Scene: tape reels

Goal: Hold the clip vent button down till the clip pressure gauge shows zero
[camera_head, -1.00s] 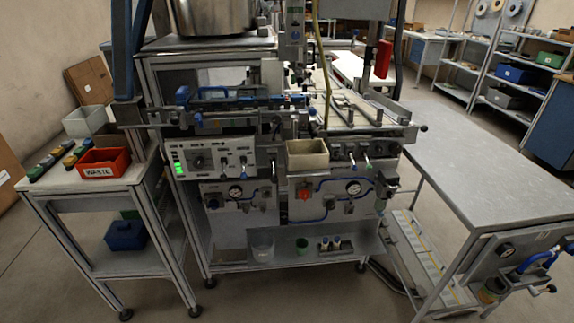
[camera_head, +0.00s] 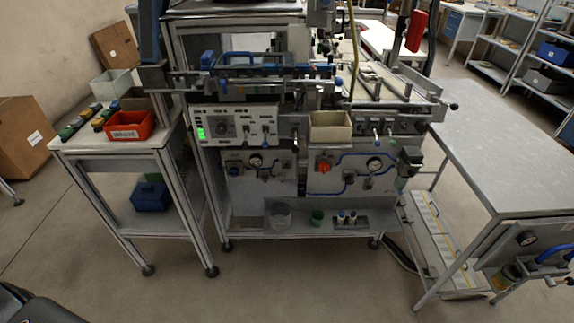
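The machine stands ahead with a white control panel (camera_head: 235,127) on its front, showing a green light, a dial and small switches. Below it are two pressure gauges, the left gauge (camera_head: 255,161) and the right gauge (camera_head: 374,164), joined to blue tubing. A red-orange knob (camera_head: 324,167) sits between them. Another gauge (camera_head: 527,238) is on the right table's front. Needles and labels are too small to read, so I cannot tell which gauge is the clip pressure gauge or where its vent button is. Neither gripper shows.
A side table (camera_head: 110,145) with a red bin (camera_head: 130,126) stands left of the machine. A long grey table (camera_head: 490,150) stands at the right. A cardboard box (camera_head: 25,135) is at the far left. The floor in front is clear. A dark part shows at bottom left.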

